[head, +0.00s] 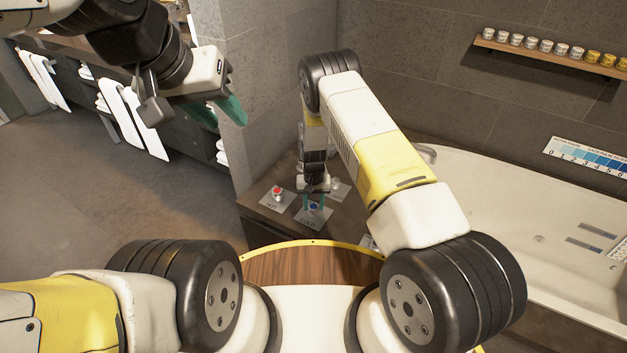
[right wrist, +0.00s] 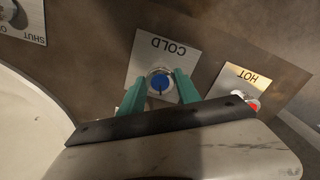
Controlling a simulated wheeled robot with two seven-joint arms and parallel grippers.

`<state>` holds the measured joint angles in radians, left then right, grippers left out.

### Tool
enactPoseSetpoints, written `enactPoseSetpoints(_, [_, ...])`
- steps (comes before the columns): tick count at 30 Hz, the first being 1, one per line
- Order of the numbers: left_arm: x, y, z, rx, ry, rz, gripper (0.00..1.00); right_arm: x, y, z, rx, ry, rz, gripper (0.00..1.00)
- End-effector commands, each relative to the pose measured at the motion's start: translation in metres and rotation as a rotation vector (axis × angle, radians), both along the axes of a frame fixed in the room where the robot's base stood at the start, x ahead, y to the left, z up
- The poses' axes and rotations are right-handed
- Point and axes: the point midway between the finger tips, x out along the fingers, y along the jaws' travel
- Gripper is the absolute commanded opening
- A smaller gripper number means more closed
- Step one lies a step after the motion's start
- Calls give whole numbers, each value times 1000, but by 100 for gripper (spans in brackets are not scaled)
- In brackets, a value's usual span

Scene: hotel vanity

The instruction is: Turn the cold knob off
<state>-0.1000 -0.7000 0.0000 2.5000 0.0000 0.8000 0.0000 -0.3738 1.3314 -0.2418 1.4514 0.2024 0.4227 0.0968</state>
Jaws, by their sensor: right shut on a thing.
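The cold knob (head: 314,207) has a blue cap and sits on a silver plate marked COLD (head: 307,220) on the dark ledge beside the bathtub. It also shows upside down in the right wrist view (right wrist: 159,83), on its plate (right wrist: 150,52). My right gripper (head: 314,198) points down over it, with its two teal fingers (right wrist: 161,88) on either side of the knob, shut on it. My left gripper (head: 220,112) is raised at the upper left, far from the knobs, with its teal fingers apart and nothing visible between them.
The red hot knob (head: 277,191) stands on its own HOT plate, close left of the cold one. Another plate with a knob (right wrist: 20,17), marked SHUT, is partly cut off in the right wrist view. The white bathtub (head: 540,200) lies to the right. A wall corner (head: 262,80) rises behind.

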Motion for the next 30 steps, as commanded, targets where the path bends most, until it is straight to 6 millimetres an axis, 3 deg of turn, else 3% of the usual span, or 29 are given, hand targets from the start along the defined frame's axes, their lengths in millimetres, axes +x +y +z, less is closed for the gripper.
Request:
enactPoseSetpoints(13, [0,0,0,0,0,0,36,1,0,0,-1,-1,-286,0])
enactPoseSetpoints(30, [0,0,0,0,0,0,36,0,0,0,0,-1,-357,0])
